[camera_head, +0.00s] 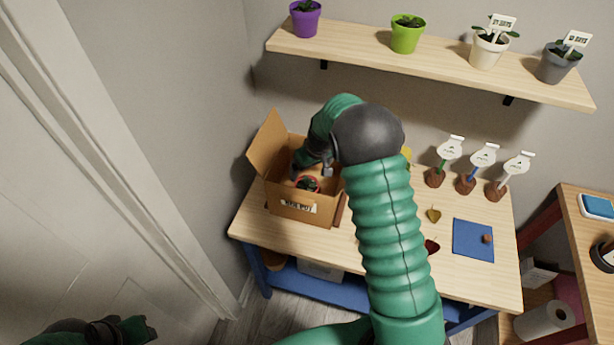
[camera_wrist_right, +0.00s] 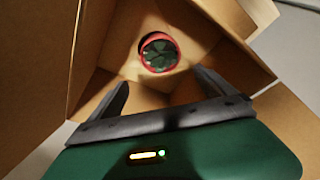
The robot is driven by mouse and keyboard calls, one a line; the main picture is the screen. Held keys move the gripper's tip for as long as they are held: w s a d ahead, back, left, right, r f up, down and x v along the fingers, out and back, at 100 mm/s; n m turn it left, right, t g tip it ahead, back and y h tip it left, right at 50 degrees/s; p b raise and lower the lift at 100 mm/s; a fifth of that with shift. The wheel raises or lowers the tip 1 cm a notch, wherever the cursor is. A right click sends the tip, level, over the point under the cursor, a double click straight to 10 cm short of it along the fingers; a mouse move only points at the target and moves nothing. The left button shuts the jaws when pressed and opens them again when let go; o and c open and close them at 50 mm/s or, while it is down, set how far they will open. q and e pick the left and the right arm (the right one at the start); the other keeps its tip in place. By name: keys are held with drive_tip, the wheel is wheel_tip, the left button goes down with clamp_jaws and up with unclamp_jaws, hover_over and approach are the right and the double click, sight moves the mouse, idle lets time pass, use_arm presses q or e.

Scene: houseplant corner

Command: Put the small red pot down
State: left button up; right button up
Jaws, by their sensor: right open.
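The small red pot (camera_head: 308,184) stands inside an open cardboard box (camera_head: 300,209) on the table. A dark green plant shows in it. In the right wrist view the red pot (camera_wrist_right: 158,53) sits inside the box, beyond my fingertips and apart from them. My right gripper (camera_wrist_right: 160,92) is open and empty, with its fingers spread at the box opening. In the head view my right arm reaches over the table to the box, and its hand partly hides the box's inside. My left gripper (camera_head: 145,328) is at the lower left, away from the table, and its jaws are not clear.
A shelf (camera_head: 430,65) above holds purple, green, white and grey pots. Several labelled markers stand at the table's back right. A blue mat (camera_head: 472,241) with a small brown object lies at the right. My right arm covers the table's middle. A second table (camera_head: 580,225) is at far right.

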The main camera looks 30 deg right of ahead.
drive_tip(key=v, duration=0.6)
drive_tip(key=s+a, duration=0.8)
drive_tip(key=s, duration=0.2)
drive_tip(key=s+a+n, duration=0.1)
drive_tip(key=s+a, duration=0.7)
drive_tip(key=s, duration=0.3)
drive_tip(key=shift+s+g, duration=0.15)
drive_tip(key=shift+g, duration=0.25)
drive_tip(key=shift+s+a, duration=0.1)
drive_tip(key=shift+a, duration=0.05)
drive_tip(key=shift+a, duration=0.15)
drive_tip(key=shift+d, duration=0.2)
